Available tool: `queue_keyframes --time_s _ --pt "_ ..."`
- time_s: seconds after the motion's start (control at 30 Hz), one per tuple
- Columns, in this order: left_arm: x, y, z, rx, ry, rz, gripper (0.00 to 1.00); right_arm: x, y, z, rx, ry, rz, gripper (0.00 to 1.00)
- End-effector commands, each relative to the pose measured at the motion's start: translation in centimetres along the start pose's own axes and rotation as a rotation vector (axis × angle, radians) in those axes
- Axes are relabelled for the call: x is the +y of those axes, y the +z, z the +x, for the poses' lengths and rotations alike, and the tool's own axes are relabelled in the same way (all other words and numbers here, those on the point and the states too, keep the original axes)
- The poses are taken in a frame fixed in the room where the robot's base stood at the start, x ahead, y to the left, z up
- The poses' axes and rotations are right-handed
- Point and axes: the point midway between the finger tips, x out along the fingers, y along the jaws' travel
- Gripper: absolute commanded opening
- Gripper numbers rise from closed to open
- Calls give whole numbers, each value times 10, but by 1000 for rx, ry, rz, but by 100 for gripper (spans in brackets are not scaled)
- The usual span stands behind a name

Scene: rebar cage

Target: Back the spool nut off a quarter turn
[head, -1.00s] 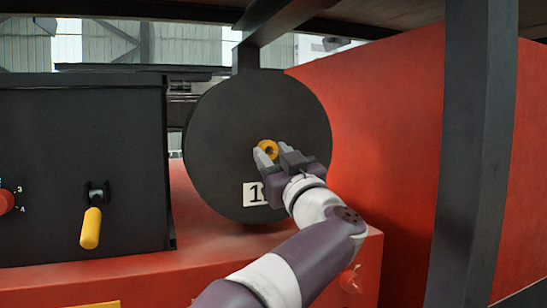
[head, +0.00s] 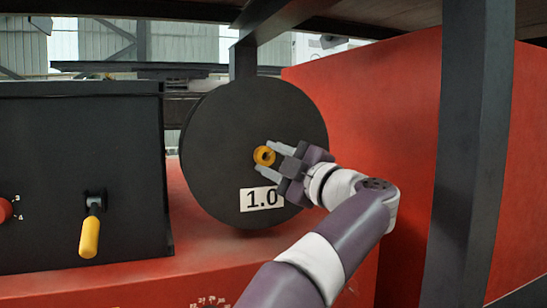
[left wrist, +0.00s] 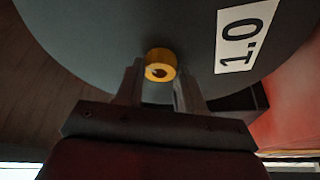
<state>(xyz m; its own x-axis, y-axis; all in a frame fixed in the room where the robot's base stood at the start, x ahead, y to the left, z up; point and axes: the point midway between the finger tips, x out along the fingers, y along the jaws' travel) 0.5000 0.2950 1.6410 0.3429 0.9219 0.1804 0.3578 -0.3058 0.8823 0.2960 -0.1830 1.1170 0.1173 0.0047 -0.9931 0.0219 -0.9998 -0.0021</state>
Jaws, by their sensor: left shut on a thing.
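The spool nut (head: 264,156) is a yellow-orange ring at the centre of the dark round spool (head: 228,115), which carries a white label (head: 262,199) reading 1.0. My left gripper (head: 269,158) has its two grey fingers on either side of the nut and is shut on it. In the left wrist view the nut (left wrist: 161,64) sits between the fingertips, and the spool face (left wrist: 120,30) fills the space behind it. The fingers hide part of the nut's sides. My right gripper is not in view.
A dark box with a yellow-handled lever (head: 90,232) and a red knob (head: 5,210) stands left of the spool. A red panel (head: 370,110) lies behind and right. A dark upright post (head: 470,150) stands at the right, and dark beams run overhead.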

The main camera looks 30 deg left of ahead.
Motion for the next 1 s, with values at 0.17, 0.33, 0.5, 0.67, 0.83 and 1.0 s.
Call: queue_keyframes --time_s 0.17,0.33,0.5,0.67,0.83,1.0 --pt "3 0 0 -1 -64 -150 8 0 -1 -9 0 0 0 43" --pt "4 0 0 -1 -120 -282 8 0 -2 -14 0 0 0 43" --pt "4 0 0 0 -165 -390 8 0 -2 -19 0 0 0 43" --pt "4 0 0 -1 -196 -465 8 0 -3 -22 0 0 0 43" --pt "4 0 0 0 -218 -515 8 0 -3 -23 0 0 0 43" --pt "4 0 0 0 -227 -538 8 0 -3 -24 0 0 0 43"
